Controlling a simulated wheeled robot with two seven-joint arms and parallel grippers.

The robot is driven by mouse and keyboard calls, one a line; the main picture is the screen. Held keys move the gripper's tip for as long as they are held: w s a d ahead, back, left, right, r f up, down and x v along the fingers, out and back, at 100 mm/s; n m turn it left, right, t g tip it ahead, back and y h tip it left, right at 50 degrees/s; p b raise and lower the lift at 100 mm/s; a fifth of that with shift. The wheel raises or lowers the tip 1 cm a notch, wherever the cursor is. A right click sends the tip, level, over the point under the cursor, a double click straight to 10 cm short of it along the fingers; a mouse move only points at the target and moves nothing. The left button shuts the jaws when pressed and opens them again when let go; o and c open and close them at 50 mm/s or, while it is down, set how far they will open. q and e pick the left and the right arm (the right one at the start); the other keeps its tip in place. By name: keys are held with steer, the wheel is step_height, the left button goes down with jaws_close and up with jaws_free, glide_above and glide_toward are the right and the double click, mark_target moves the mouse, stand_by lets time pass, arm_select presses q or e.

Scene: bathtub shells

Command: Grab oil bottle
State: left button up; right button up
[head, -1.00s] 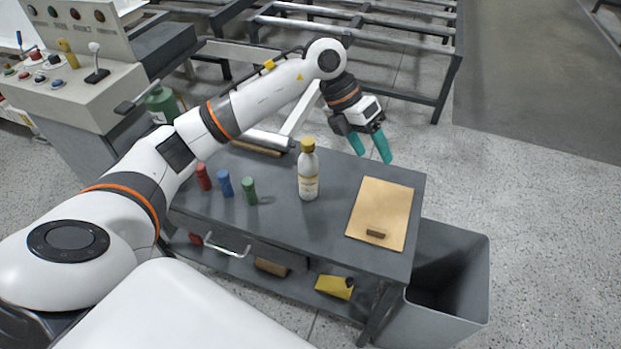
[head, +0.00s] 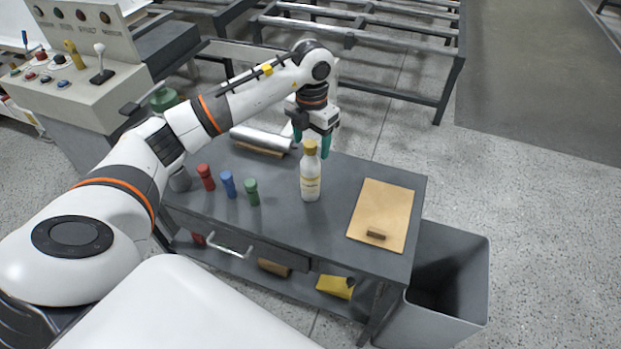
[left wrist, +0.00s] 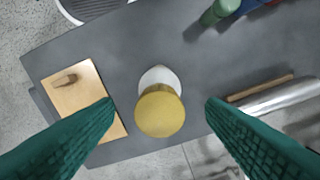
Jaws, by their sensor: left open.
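The oil bottle (head: 310,176) is white with a gold cap and stands upright on the grey table (head: 290,235). In the left wrist view its gold cap (left wrist: 160,111) is seen from above, between my two green fingers and apart from both. My left gripper (head: 311,146) is open and points down, above and behind the bottle in the head view. It also shows in the left wrist view (left wrist: 160,108), with its fingers spread wide and nothing between them in their grip. My right gripper is not in view.
Red (head: 206,177), blue (head: 228,184) and green (head: 252,191) small bottles stand left of the oil bottle. A tan board (head: 385,210) with a small brown block lies to its right. A silver roll (head: 262,138) lies behind. A grey bin (head: 450,290) stands beside the table.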

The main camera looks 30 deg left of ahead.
mark_target(310, 172)
arm_select(q)
steer(key=shift+s+f+p, duration=0.1)
steer(key=shift+f+p, duration=0.25)
steer(key=shift+f, duration=1.65)
jaws_close()
steer(key=shift+r, duration=0.1)
